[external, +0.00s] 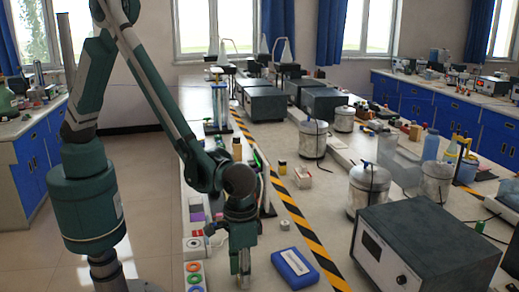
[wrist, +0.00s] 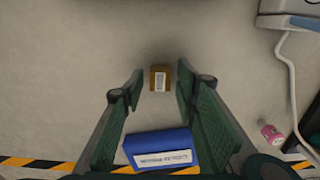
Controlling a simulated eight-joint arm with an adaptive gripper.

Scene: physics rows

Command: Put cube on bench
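The cube (wrist: 158,78) is small and brown with a white label. In the wrist view it rests on a light grey surface, between the lines of my two fingers. My gripper (wrist: 159,70) is open and points down, with a visible gap on both sides of the cube. In the external view my gripper (external: 241,265) is low over the near end of the light bench top (external: 262,240), left of a blue box. I cannot make out the cube there; the gripper seems to hide it. I cannot tell the fingers' exact height above the surface.
The blue box (external: 294,268) with a white label lies close by, and also shows in the wrist view (wrist: 160,148). Black-yellow tape (external: 300,232) runs past it. A large grey instrument (external: 425,245) stands to the right. Small colored items (external: 194,268) line the left edge.

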